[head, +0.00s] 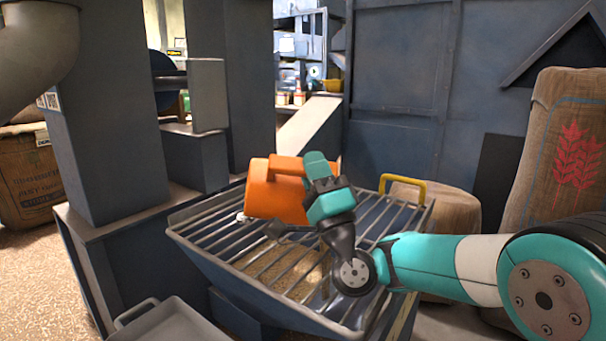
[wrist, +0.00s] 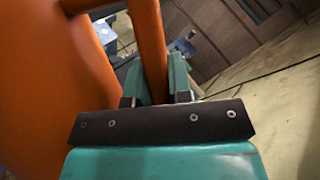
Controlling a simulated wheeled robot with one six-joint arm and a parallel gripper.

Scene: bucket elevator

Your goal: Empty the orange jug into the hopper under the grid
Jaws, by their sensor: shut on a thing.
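The orange jug (head: 277,198) is over the left part of the hopper's grid (head: 215,243) in the head view, tilted onto its side with its mouth toward the left. My gripper (head: 308,170) is shut on the jug's handle. In the wrist view the jug (wrist: 45,100) fills the left side, and its handle passes between the fingers of my gripper (wrist: 161,78). The hopper (head: 265,297) stands below the grid, and tan grain (head: 285,268) shows through the bars. I cannot see into the jug, nor any stream leaving it.
A yellow handle (head: 403,184) rises at the grid's back right. A grey metal tray (head: 168,328) stands at the front left. A dark column (head: 105,110) stands left of the hopper. A sack with a red wheat print (head: 562,150) stands at the right, behind my arm.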

